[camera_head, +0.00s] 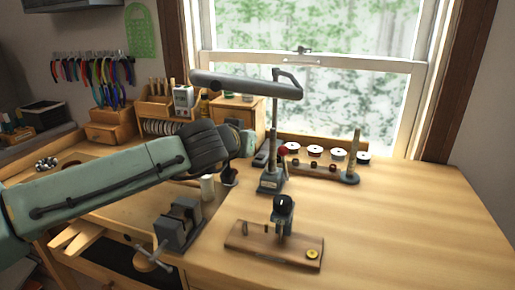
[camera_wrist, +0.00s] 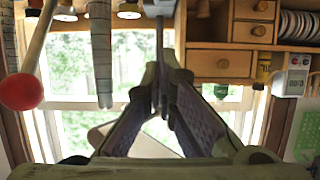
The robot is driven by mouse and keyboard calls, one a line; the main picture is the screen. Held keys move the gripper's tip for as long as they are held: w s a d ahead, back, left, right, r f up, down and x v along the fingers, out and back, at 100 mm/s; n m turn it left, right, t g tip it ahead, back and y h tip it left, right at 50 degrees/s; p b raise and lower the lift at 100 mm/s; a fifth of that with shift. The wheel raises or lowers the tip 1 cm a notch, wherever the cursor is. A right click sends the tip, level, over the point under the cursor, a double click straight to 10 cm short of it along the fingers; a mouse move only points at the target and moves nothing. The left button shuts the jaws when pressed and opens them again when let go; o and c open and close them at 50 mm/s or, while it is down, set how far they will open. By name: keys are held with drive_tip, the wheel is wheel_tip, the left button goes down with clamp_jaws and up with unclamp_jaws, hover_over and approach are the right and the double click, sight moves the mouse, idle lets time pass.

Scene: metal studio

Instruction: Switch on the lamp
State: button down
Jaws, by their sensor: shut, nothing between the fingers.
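The lamp (camera_head: 245,86) stands on the workbench in front of the window, with a long grey horizontal head on a thin upright stem and a small blue-grey base (camera_head: 270,182). Its light looks off. My gripper (camera_head: 246,142) is just left of the stem, under the lamp head, at the end of my arm reaching in from the left. In the wrist view my gripper (camera_wrist: 160,78) has its fingertips together with nothing between them. A thin grey upright (camera_wrist: 160,40) shows beyond the tips, perhaps the lamp stem. I cannot make out the switch.
A wooden block with a small dark device (camera_head: 284,212) stands in front of the lamp, and a vise (camera_head: 180,224) sits left of it. A spool rack (camera_head: 325,165) and post stand behind. Wooden drawers (camera_head: 238,108) are at the back left. The bench's right side is clear.

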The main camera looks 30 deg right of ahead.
drive_tip(key=shift+w+r, duration=0.1)
drive_tip(key=shift+w, duration=0.05)
idle(0.3)
drive_tip(key=p, duration=0.3)
hover_over(260, 156)
drive_tip(key=s, duration=0.2)
drive_tip(key=f, duration=0.1)
drive_tip(key=a+f, duration=0.1)
drive_tip(key=f, duration=0.1)
drive_tip(key=shift+f, duration=0.15)
drive_tip(key=f, duration=0.3)
drive_tip(key=shift+s+a, duration=0.1)
drive_tip(key=shift+a, duration=0.1)
drive_tip(key=shift+f, duration=0.65)
drive_tip(key=shift+a, duration=0.1)
